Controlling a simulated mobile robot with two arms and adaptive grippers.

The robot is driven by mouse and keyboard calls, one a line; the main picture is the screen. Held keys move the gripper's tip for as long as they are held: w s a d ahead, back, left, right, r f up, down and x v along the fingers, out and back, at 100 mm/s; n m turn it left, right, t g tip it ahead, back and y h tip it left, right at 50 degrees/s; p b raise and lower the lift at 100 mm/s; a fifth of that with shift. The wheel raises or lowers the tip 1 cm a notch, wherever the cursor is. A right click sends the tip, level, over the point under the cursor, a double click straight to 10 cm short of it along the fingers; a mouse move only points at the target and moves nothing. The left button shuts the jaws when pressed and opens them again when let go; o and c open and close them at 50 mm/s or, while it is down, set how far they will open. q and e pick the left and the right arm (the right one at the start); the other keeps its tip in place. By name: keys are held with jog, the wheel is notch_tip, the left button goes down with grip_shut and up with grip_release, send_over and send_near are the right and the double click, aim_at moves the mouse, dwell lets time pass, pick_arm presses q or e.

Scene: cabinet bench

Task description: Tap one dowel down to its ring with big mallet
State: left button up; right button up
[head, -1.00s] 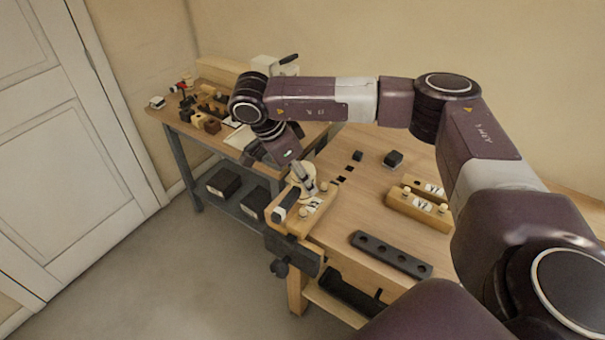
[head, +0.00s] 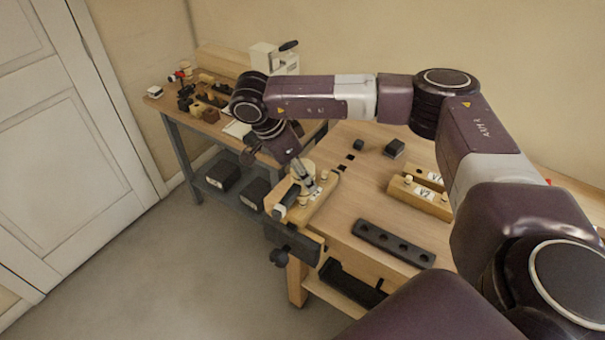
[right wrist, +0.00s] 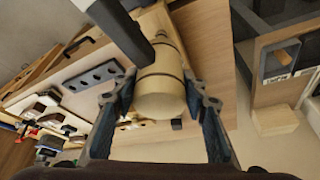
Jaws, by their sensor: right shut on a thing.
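My right gripper (head: 303,182) is shut on the big mallet, whose pale round wooden head (head: 302,170) shows at the vise end of the bench. In the right wrist view the mallet head (right wrist: 160,95) lies between the two blue fingers, with a thin dark line around it. Below the gripper a light wooden block (head: 318,207) with a white label sits at the vise (head: 291,240). Pale dowel ends (head: 323,174) stand up from this block. The gripper and mallet hide part of the block, and whether the mallet touches a dowel is unclear. My left gripper is out of view.
Two labelled wooden blocks with pale dowels (head: 420,199) stand on the bench (head: 350,205) at right. A black strip with holes (head: 393,243) lies near the front edge. Small dark blocks (head: 394,147) sit farther back. A second bench behind holds tools and blocks (head: 210,114).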

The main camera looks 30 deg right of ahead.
notch_tip(320, 180, down, 3)
jog(key=shift+r+b, duration=0.1)
jog(key=shift+b, duration=0.8)
jog(key=shift+r, duration=0.15)
notch_tip(320, 180, up, 2)
jog(key=shift+p, duration=0.75)
